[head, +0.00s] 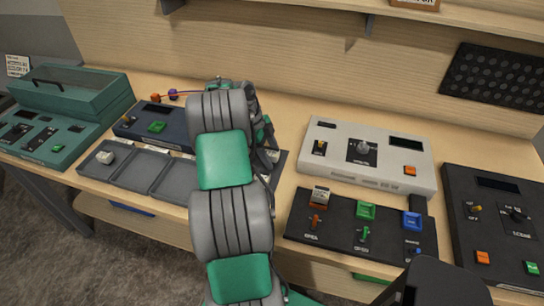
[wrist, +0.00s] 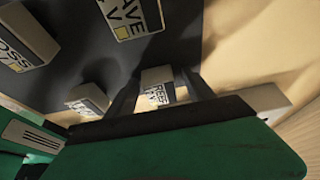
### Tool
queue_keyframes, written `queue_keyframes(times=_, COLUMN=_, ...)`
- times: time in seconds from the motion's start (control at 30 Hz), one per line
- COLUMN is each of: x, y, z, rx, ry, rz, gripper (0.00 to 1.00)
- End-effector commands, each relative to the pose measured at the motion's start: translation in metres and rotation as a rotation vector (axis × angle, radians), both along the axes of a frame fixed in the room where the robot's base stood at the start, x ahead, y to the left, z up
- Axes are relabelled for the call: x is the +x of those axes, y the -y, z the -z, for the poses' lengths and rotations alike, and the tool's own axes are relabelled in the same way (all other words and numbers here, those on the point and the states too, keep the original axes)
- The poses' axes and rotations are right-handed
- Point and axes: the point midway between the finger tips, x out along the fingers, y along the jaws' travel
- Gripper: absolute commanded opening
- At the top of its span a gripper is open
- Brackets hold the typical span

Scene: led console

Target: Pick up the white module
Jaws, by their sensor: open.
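Several white modules with printed labels show in the wrist view. One white module (wrist: 158,86) appears between my two dark fingers. Whether the fingers touch it I cannot tell. Other white modules are at the upper left (wrist: 27,36), the top (wrist: 130,12) and the left (wrist: 88,98). My gripper (wrist: 160,80) is open. In the head view my own arm hides most of the gripper and what lies under it. A small white module (head: 105,157) sits in the left compartment of the grey tray (head: 131,176) there.
A light grey console (head: 385,183) and a black switch panel (head: 338,240) stand right of my arm. Another black console (head: 503,190) is at far right. A blue-black box (head: 180,130) and a green case (head: 70,90) stand at left. Bare wood lies behind the consoles.

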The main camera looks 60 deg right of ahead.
Motion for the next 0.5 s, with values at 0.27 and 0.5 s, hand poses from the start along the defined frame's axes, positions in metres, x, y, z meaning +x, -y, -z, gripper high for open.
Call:
queue_keyframes(times=0.27, x=0.0004, y=-0.0001, z=-0.0003, rx=0.0, ry=0.0, rz=-0.001, gripper=0.45)
queue_keyframes(times=0.5, x=0.0006, y=-0.0001, z=-0.0004, rx=0.001, ry=0.0, rz=-0.002, gripper=0.26)
